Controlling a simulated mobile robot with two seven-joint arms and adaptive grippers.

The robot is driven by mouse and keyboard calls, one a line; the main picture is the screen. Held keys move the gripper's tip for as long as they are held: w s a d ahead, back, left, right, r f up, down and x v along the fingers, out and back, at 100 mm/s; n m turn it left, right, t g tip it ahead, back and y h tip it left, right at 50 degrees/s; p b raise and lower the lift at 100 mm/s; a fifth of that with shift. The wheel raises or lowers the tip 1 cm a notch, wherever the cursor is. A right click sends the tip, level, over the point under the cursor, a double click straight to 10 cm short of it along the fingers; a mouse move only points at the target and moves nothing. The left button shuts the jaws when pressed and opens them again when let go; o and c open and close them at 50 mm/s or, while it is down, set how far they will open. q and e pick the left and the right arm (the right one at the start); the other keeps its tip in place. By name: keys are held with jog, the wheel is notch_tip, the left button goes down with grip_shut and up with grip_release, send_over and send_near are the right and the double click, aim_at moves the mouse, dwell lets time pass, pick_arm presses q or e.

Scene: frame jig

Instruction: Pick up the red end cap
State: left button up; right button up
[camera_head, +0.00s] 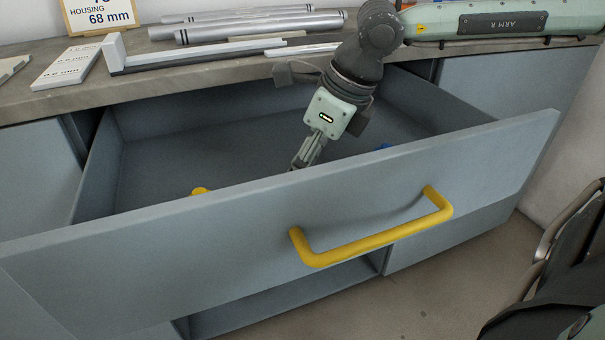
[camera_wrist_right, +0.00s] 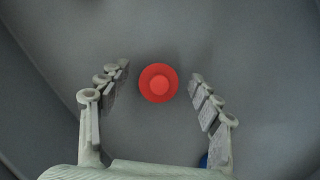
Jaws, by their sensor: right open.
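The red end cap (camera_wrist_right: 159,84) lies on the grey drawer floor in the right wrist view. It is round with a smaller raised disc in its middle. My right gripper (camera_wrist_right: 158,80) is open, with one finger to each side of the cap and clear space between. In the head view my right gripper (camera_head: 304,162) reaches down into the open drawer (camera_head: 270,215). The drawer front hides its fingertips and the red cap there. My left gripper is not in view.
A yellow item (camera_head: 200,191) and a blue item (camera_head: 384,147) show partly above the drawer front. The drawer has a yellow handle (camera_head: 372,240). Metal tubes (camera_head: 260,27), a white L-shaped bar (camera_head: 114,52) and a sign (camera_head: 99,14) are on the worktop (camera_head: 60,98).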

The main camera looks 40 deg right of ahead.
jog(key=c, duration=0.8)
jog(key=shift+c, duration=0.2)
jog(key=shift+r, duration=0.1)
